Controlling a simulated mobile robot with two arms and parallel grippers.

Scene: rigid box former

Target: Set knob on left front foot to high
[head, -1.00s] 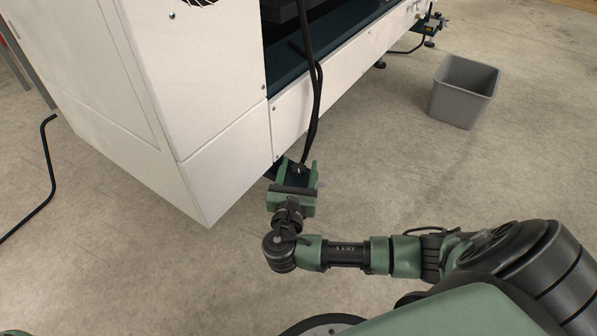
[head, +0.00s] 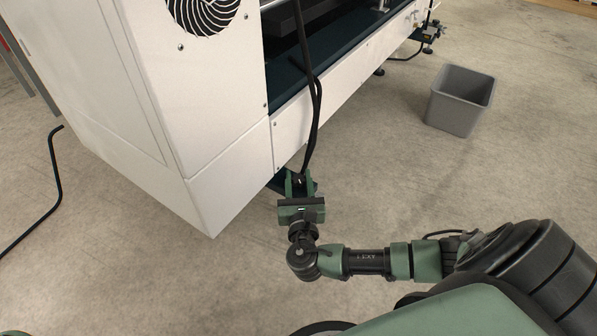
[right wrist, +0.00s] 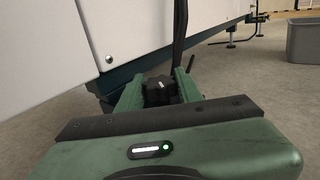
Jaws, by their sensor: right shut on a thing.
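The knob (right wrist: 159,88) is black with a small white mark on top. It sits between the two green fingers of my right gripper (right wrist: 158,90) in the right wrist view, and the fingers are shut on it. In the head view my right gripper (head: 300,184) is low beside the bottom edge of the white machine (head: 235,195), near its front corner. The knob is mostly hidden there by the gripper and black cables. The foot itself is hardly visible below the machine. My left gripper is not in view.
Black cables (head: 312,110) hang down the machine's side to the gripper. A grey bin (head: 460,100) stands on the floor to the right. Another foot (head: 428,47) shows at the machine's far end. A black cable (head: 55,185) lies at left. The floor between is clear.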

